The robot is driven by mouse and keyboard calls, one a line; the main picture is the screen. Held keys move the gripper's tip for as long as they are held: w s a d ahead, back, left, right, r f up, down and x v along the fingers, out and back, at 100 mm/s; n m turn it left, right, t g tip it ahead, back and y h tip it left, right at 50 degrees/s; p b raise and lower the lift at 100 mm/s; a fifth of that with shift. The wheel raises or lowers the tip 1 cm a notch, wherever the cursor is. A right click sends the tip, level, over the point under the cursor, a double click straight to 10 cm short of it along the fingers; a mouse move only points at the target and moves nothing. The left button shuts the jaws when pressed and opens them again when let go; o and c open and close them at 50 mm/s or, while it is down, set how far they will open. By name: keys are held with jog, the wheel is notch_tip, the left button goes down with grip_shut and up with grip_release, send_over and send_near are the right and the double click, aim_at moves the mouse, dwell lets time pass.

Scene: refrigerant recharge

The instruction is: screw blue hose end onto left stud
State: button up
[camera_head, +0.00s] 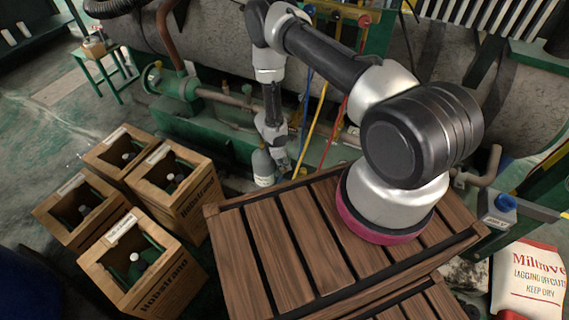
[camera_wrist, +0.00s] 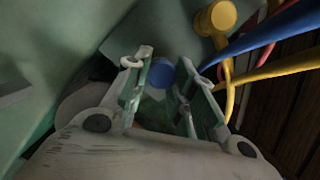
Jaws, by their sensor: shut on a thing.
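My gripper (camera_head: 282,163) points down beside the green machinery, behind the wooden slatted crate top. In the wrist view, my gripper (camera_wrist: 160,88) has its two fingers on either side of a round blue hose end (camera_wrist: 160,73). The blue hose (camera_wrist: 268,36) runs from the upper right to behind the right finger. It also shows in the head view as a thin blue line (camera_head: 305,98). A yellow hose end (camera_wrist: 217,17) is just beyond, to the upper right. I cannot make out the left stud, nor whether the blue end touches it.
Yellow (camera_head: 316,122) and red (camera_head: 343,108) hoses hang close right of my gripper. A grey bottle (camera_head: 262,167) stands close left of it. The wooden slats (camera_head: 267,230) lie in front. Several wooden boxes of bottles (camera_head: 180,195) stand at left. A white bag (camera_head: 530,282) is at right.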

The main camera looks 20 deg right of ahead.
jog(key=m, duration=0.3)
jog(key=shift+w+g, duration=0.15)
jog(key=shift+g, duration=0.25)
jog(key=shift+m, duration=0.3)
jog(key=shift+d, duration=0.1)
jog(key=m, duration=0.3)
jog(key=shift+d+f+g+y, duration=0.1)
jog(key=shift+g+y, duration=0.2)
jog(key=shift+y, duration=0.1)
jog(key=o, duration=1.1)
